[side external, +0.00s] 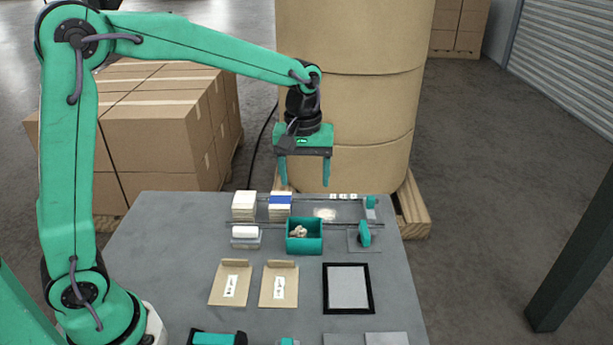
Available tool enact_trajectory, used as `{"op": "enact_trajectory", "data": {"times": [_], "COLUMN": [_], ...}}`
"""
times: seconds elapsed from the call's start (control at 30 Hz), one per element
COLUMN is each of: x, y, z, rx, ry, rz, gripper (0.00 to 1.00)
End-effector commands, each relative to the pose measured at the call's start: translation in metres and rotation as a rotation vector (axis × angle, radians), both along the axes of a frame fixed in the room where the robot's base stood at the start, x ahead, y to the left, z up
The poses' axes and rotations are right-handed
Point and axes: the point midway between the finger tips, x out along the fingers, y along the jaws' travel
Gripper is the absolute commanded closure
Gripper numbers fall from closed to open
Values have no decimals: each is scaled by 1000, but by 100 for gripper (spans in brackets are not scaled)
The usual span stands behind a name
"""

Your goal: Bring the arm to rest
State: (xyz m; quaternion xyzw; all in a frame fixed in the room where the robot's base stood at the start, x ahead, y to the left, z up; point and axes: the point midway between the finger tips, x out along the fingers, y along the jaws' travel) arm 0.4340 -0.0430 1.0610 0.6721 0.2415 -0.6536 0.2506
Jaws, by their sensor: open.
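My gripper (304,184) is at the end of my green arm, above the far part of the grey table (190,262). Its two green fingers point down and stand wide apart, with nothing between them. The fingertips are in the air over the back of the table, near a white stack (244,206) and a stack with a blue band (280,206). I cannot tell the exact height of the fingertips above these stacks.
A green box (304,238) with small pale items, two kraft envelopes (230,284) and a black-framed grey panel (348,288) lie on the table. A small green device (364,234) stands at right. A large kraft roll (350,80) and cardboard boxes (155,130) stand behind.

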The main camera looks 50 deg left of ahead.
Motion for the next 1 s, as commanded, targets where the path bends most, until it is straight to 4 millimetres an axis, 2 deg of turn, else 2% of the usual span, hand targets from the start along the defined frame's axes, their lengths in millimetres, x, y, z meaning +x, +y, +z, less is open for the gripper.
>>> {"op": "enact_trajectory", "data": {"times": [0.3, 0.5, 0.73, 1.0], "x": [-44, -77, -116, -160], "y": [13, 21, 29, 36], "z": [37, 54, 66, 69], "rx": [5, 19, 48, 98], "ry": [-103, -173, -251, -340], "rz": [-147, -253, -373, -513], "gripper": [33, 33, 33, 33]}}
